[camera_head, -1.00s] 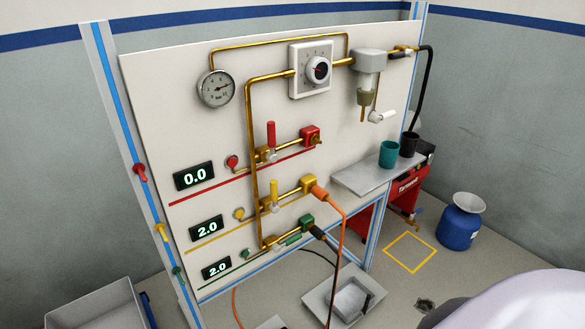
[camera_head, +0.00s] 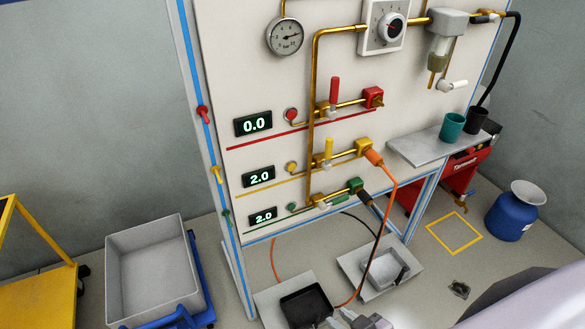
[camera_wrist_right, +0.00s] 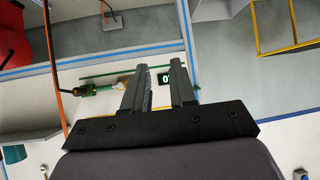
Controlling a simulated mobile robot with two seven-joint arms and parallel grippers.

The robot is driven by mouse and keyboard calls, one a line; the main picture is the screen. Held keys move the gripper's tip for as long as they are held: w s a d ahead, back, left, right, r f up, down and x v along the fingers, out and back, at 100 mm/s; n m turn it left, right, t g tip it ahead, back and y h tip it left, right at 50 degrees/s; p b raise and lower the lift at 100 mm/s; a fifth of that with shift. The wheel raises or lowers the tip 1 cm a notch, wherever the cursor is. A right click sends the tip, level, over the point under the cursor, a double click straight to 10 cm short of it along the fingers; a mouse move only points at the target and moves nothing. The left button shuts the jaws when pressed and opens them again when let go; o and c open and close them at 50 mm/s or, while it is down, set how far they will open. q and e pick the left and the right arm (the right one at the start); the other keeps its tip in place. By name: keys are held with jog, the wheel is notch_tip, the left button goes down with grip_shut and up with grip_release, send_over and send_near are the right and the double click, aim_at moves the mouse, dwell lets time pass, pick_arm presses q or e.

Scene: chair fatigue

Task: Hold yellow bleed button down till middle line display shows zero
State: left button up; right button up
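The wall panel (camera_head: 235,80) carries three displays. The top display (camera_head: 253,124) reads 0.0, the middle display (camera_head: 258,176) reads 2.0 and the bottom display (camera_head: 263,216) reads 2.0. A round yellow button (camera_head: 291,167) sits right of the middle display on the yellow line. Another yellow knob (camera_head: 215,174) sits on the panel's left post. Nothing touches either one. My right gripper (camera_head: 338,319) shows at the bottom edge, below the panel. In the right wrist view (camera_wrist_right: 160,68) it is open and empty, with a display partly visible between its fingers. My left gripper is not in view.
A yellow valve handle (camera_head: 328,152) and an orange hose (camera_head: 390,190) lie right of the yellow button. A grey shelf (camera_head: 410,150) juts out at right. A grey bin (camera_head: 150,260) and yellow cart (camera_head: 40,295) stand at left. A black tray (camera_head: 305,303) lies below the panel.

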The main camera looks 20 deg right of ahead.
grip_shut()
dwell(1.4)
